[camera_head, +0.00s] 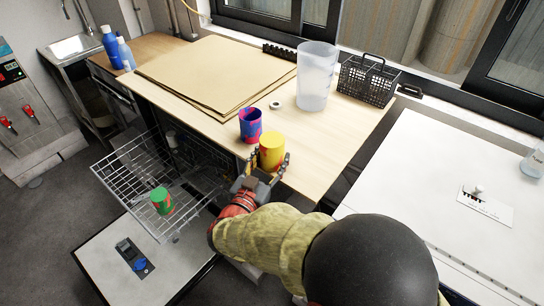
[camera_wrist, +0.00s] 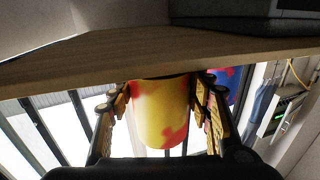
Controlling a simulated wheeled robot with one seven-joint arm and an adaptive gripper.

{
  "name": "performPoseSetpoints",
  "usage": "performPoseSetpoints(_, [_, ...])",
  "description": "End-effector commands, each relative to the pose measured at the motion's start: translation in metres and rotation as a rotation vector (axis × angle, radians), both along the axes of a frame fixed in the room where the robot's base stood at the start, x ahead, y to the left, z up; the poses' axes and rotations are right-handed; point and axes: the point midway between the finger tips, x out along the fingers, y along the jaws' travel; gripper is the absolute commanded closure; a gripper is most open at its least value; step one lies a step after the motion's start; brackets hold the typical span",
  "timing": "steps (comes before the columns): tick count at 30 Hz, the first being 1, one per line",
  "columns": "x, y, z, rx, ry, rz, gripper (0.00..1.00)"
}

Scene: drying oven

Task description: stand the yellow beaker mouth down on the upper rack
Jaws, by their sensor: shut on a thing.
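The yellow beaker (camera_head: 271,153), with red patches, is at the front edge of the wooden counter. My gripper (camera_head: 268,163) is shut on it, one finger on each side. The wrist view also shows the yellow beaker (camera_wrist: 160,110) between the fingers (camera_wrist: 160,105), near the wooden edge. I cannot tell whether it touches the counter, or clearly which end is its mouth. The upper rack (camera_head: 125,178) is a wire rack pulled out below the counter at left. A green beaker (camera_head: 161,201) with a red end is on the rack, its way up unclear.
A purple-and-red beaker (camera_head: 250,125) stands mouth up just left of the yellow one. A tall translucent container (camera_head: 316,77), a black wire basket (camera_head: 367,83) and brown sheets (camera_head: 215,75) are on the counter. The open door (camera_head: 105,262) lies below the rack. The rack's left part is bare.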

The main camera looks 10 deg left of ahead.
Motion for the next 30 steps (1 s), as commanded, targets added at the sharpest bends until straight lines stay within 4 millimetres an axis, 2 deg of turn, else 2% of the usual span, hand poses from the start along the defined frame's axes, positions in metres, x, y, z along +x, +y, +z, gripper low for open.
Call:
performPoseSetpoints(7, [0.0000, 0.0001, -0.0035, 0.000, 0.000, 0.000, 0.70])
performPoseSetpoints(8, [0.0001, 0.0002, -0.0034, 0.000, 0.000, 0.000, 0.49])
performPoseSetpoints(18, [0.0000, 0.0000, -0.0033, 0.000, 0.000, 0.000, 0.30])
performPoseSetpoints(30, [-0.0043, 0.0015, -0.0033, 0.000, 0.000, 0.001, 0.29])
